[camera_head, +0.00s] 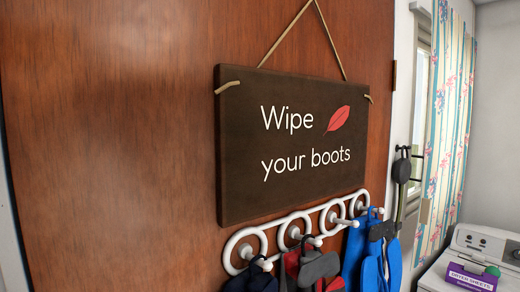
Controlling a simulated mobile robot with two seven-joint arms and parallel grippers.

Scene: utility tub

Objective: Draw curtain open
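A curtain (453,130) hangs at the right side of the head view. It is light with blue and pink floral patterns and vertical stripes. It hangs beside a window (421,95), whose narrow frame and pane show at the curtain's left edge. I see the window at a steep angle, so I cannot tell how much of it the curtain covers. Neither of my grippers is in view.
A brown wooden door or panel (110,130) fills the left, close by, with a "Wipe your boots" sign (290,145). Below it a white hook rack (290,232) holds dark, red and blue items. A white appliance (485,245) with a purple box (470,279) stands lower right.

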